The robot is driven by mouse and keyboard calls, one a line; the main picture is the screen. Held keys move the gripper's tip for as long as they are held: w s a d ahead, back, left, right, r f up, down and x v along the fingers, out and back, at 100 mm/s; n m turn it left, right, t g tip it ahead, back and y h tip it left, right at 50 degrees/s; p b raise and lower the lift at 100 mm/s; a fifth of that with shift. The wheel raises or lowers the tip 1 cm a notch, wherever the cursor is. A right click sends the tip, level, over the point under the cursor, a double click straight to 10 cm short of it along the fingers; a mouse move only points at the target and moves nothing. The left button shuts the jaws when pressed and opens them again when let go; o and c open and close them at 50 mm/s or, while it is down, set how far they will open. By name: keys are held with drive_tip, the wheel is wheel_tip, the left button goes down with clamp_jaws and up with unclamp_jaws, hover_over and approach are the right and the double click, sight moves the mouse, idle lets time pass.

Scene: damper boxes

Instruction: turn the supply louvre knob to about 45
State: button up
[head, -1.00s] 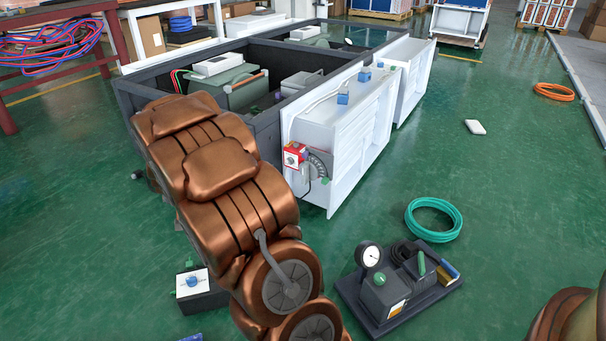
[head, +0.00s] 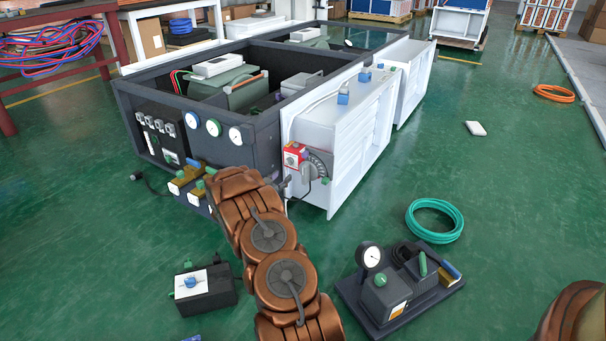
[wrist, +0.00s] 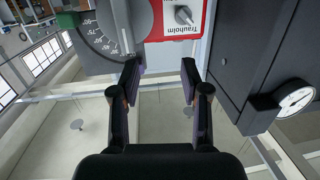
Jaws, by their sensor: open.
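A red and white actuator marked "Trauholm" (head: 293,155) sits on the end face of the near white louvre box (head: 345,125). I cannot tell for certain which knob is the supply one.
The dark cabinet (head: 205,150) with round gauges stands left of the actuator; one gauge (wrist: 296,98) shows in the wrist view. A gauge unit (head: 395,285), a green hose coil (head: 433,219) and a black box (head: 207,291) lie on the floor. Floor to the right is mostly clear.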

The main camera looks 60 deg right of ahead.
sight(303, 172)
drive_tip(key=s+d, duration=0.1)
drive_tip(key=d, duration=0.1)
drive_tip(key=s+d+f+g+b, duration=0.1)
drive_tip(key=d, duration=0.2)
drive_tip(key=s+d+m+g+h+b, duration=0.1)
drive_tip(key=d, duration=0.1)
drive_tip(key=shift+s+d+f, duration=0.25)
drive_tip(key=shift+s+f, duration=0.15)
drive_tip(key=shift+w+d+r+b, duration=0.15)
drive_tip(key=shift+d+b, duration=0.4)
drive_tip(key=shift+d, duration=0.45)
clamp_jaws()
